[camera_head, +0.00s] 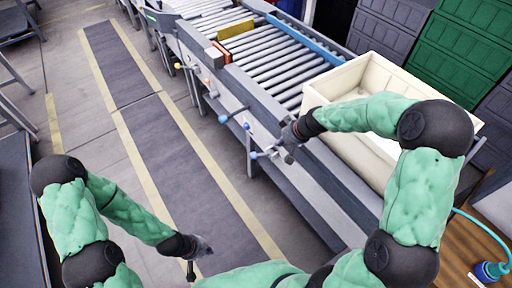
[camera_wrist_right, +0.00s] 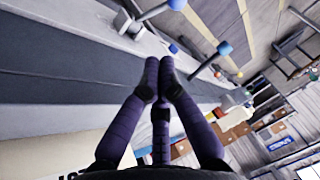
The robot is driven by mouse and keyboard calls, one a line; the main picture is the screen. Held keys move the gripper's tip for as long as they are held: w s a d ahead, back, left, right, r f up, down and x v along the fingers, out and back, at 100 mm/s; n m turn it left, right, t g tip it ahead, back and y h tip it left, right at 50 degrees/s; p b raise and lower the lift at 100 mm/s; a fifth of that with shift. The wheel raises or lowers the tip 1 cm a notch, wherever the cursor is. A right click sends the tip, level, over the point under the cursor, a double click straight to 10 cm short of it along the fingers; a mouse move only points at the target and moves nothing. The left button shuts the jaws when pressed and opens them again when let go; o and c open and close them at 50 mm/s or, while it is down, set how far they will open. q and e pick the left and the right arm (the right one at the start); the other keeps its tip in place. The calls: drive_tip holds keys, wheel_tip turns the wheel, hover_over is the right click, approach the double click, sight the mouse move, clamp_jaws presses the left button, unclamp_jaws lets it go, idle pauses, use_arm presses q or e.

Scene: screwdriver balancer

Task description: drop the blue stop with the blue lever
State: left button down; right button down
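Along the near side of the roller conveyor are levers with coloured balls. A blue-balled lever (camera_head: 223,118) and another blue-balled lever (camera_head: 254,155) are nearest my right gripper (camera_head: 287,136), which is just right of the second. In the right wrist view, its fingers (camera_wrist_right: 159,68) have their tips together, with nothing visible between them. Blue balls (camera_wrist_right: 224,47) show beyond the tips, apart from them. A long blue bar (camera_head: 303,38) lies along the conveyor's far side; I cannot tell whether it is the blue stop. My left gripper (camera_head: 198,246) hangs low over the floor, its fingers unclear.
A yellow plate (camera_head: 236,29) and an orange block (camera_head: 222,53) stand at the conveyor. A cream bin (camera_head: 318,92) sits beyond my right forearm. Green crates (camera_head: 462,45) are stacked behind. The striped walkway (camera_head: 165,140) is clear. A wooden surface (camera_head: 470,225) is at right.

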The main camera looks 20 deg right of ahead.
idle(0.3)
drive_tip(key=b, duration=0.4)
approach(257, 155)
wheel_tip(257, 155, down, 5)
drive_tip(key=w, duration=0.3)
drive_tip(key=shift+a+f, duration=0.3)
drive_tip(key=shift+a, duration=0.3)
